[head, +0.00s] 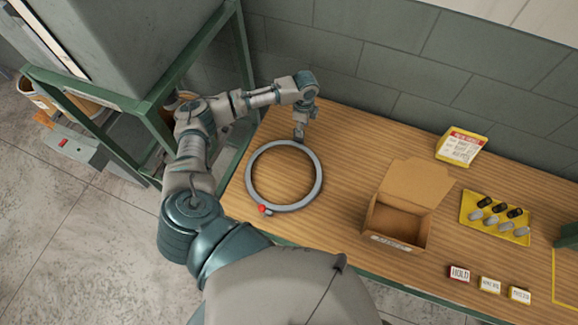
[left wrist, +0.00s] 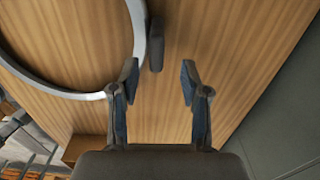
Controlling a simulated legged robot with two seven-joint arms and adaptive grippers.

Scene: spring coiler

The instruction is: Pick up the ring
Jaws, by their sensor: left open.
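A grey ring (head: 249,178) lies flat on the wooden table near its left end. A red knob (head: 264,210) sits on the ring's near side. My left gripper (head: 300,131) is just above the ring's far edge. In the left wrist view the left gripper (left wrist: 158,76) is open and empty. There, part of the ring (left wrist: 80,95) shows at upper left, and a dark tab (left wrist: 156,45) on its edge stands ahead, roughly in line with the gap between the fingers. I cannot tell the height gap. My right gripper is not in view.
An open cardboard box (head: 398,222) stands right of the ring. Further right are a yellow tray (head: 487,229) with several small parts, a yellow sign (head: 460,147) and several small labelled blocks (head: 459,273). A grey wall (head: 400,75) runs behind the table (head: 345,150).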

